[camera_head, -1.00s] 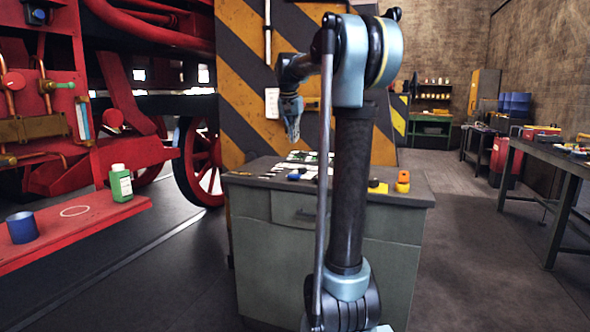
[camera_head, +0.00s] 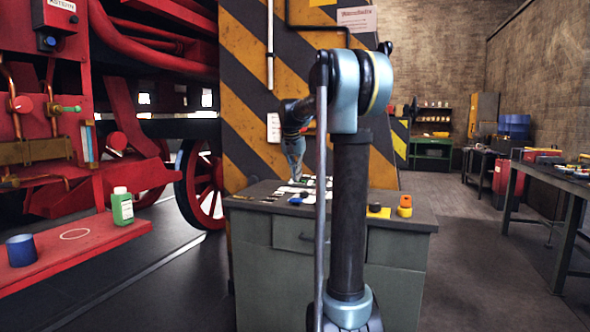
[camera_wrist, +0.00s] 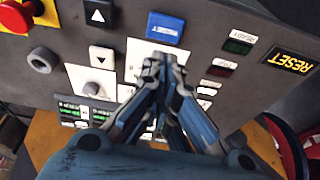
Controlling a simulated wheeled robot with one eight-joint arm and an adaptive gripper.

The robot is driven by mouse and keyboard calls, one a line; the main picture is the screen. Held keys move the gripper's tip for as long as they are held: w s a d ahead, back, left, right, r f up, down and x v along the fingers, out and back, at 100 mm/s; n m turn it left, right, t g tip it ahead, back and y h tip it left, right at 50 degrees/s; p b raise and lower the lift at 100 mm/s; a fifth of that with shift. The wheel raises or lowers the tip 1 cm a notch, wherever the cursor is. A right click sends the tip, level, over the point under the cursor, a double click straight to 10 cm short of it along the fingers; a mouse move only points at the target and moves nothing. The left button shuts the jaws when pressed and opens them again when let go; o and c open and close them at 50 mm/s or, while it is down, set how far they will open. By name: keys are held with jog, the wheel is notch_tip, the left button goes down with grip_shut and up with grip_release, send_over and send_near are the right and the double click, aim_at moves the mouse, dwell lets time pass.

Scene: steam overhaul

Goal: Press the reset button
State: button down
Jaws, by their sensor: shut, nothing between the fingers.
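In the wrist view the control panel (camera_wrist: 205,20) fills most of the picture. A black plate reading RESET in yellow (camera_wrist: 290,58) shows upside down at the right. Which control the RESET plate belongs to, I cannot tell. My gripper (camera_wrist: 163,62) is shut and empty over the panel. Its fingers hide part of the panel's middle. In the head view my gripper (camera_head: 295,175) points down over the grey console (camera_head: 330,240); contact cannot be told.
A red mushroom button (camera_wrist: 16,16) on yellow is at the wrist view's upper left. Arrow buttons (camera_wrist: 98,14) and small red and green lamps (camera_wrist: 238,42) lie around. A green bottle (camera_head: 122,206) and blue cup (camera_head: 21,250) stand on a red ledge, left in the head view.

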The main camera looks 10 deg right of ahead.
aim_at(297, 199)
jog(key=x, duration=0.6)
jog(key=shift+s+a+f, duration=0.1)
jog(key=shift+s+f, duration=0.15)
jog(key=shift+f, duration=0.6)
jog(key=shift+f, duration=0.7)
jog(key=shift+s+f, duration=0.15)
jog(key=shift+f, duration=0.1)
jog(key=shift+s, duration=0.3)
jog(key=shift+r, duration=0.1)
jog(key=shift+w+r, duration=0.35)
jog(key=shift+w, duration=0.1)
jog(key=v, duration=1.3)
jog(key=shift+r, duration=0.3)
